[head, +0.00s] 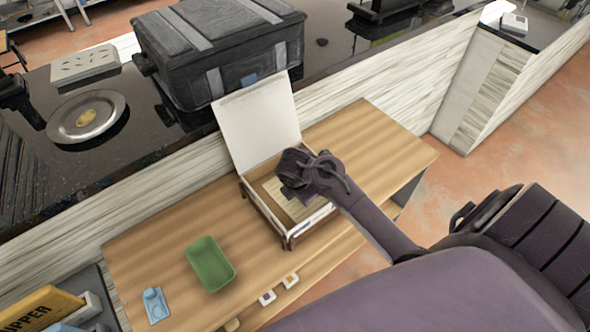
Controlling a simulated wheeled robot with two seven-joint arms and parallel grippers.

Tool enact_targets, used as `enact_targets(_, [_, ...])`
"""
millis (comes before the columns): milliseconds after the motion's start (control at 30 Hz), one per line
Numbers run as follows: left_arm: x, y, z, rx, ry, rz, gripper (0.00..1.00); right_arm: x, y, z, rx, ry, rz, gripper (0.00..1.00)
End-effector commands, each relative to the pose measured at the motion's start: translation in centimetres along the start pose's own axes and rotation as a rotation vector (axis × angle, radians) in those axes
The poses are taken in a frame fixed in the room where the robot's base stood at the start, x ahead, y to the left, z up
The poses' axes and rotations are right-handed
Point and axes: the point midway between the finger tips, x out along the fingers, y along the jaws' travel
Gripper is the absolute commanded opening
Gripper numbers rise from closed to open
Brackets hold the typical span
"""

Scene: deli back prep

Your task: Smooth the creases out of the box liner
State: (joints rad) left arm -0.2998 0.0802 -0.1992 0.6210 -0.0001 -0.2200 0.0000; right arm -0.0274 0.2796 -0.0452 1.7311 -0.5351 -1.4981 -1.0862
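An open box (301,231) with white and brown walls stands on the wooden bench. Its white lid (257,122) is raised at the back. A tan, lighter-centred surface shows inside, partly hidden by my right gripper; I cannot tell liner from box floor, nor make out any creases. My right gripper (292,183) is dark and comes in from the right, over the inside of the box. I cannot tell whether it touches the surface or whether its fingers are open. My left gripper is out of view.
A green tray (209,264) and a small blue item (155,305) lie on the bench (150,252) left of the box. Behind is a dark counter with a large black case (218,45), a round metal plate (88,117) and a grey slotted block (85,64). Bench right of the box is clear.

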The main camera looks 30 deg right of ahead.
Motion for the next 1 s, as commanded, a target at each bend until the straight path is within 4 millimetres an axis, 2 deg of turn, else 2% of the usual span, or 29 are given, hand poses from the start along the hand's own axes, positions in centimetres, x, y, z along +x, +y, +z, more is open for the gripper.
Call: enact_targets(1000, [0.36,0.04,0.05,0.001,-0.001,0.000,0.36,0.85,-0.14,-0.23,0.000,0.000,0.000,0.00])
